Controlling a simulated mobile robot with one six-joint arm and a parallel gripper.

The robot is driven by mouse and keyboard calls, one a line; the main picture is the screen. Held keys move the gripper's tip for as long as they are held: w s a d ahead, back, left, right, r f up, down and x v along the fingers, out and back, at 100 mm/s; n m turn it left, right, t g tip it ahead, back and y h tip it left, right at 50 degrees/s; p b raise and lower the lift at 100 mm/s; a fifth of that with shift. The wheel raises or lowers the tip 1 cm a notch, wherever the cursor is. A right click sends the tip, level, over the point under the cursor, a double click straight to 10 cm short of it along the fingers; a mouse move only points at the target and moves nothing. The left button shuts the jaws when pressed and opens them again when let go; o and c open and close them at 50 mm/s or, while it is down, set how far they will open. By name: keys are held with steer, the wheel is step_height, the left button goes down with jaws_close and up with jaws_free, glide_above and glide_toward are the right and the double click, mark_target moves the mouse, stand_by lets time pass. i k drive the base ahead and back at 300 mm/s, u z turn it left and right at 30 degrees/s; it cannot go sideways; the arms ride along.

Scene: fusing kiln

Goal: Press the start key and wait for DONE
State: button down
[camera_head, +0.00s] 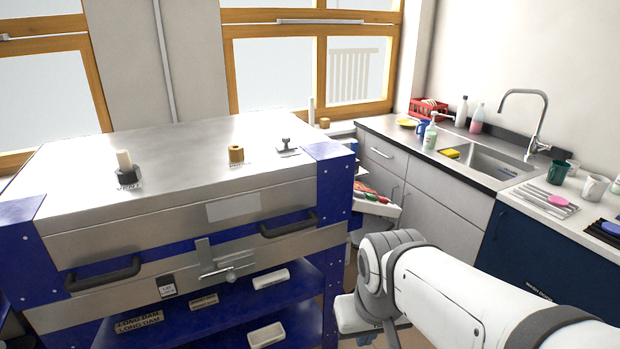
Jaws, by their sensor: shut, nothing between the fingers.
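The fusing kiln (262,250) fills the left half of the view, a large steel and blue box with its lid (180,150) down. Two dark handles, left (104,275) and right (289,224), sit on its front, with a metal latch (222,270) between them. I cannot make out a start key or a display reading DONE. My white arm comes in from the lower right and bends at a joint just right of the kiln. My gripper does not show. A pale object with a greenish edge (346,312) is partly hidden behind my arm; I cannot tell what it is.
Blue shelves (225,320) under the kiln hold pale blocks. A plug (127,172) and small fittings stand on the lid. A counter with a sink (490,160), bottles, cups and tools runs along the right.

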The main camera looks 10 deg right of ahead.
mark_target(369, 196)
steer(key=u, duration=0.15)
steer(key=i, duration=1.2)
steer(key=z, duration=0.45)
steer(key=i, duration=0.5)
steer(key=z, duration=0.5)
steer(key=k, duration=0.85)
steer(key=z, duration=0.2)
steer(key=i, duration=0.85)
steer(key=u, duration=0.05)
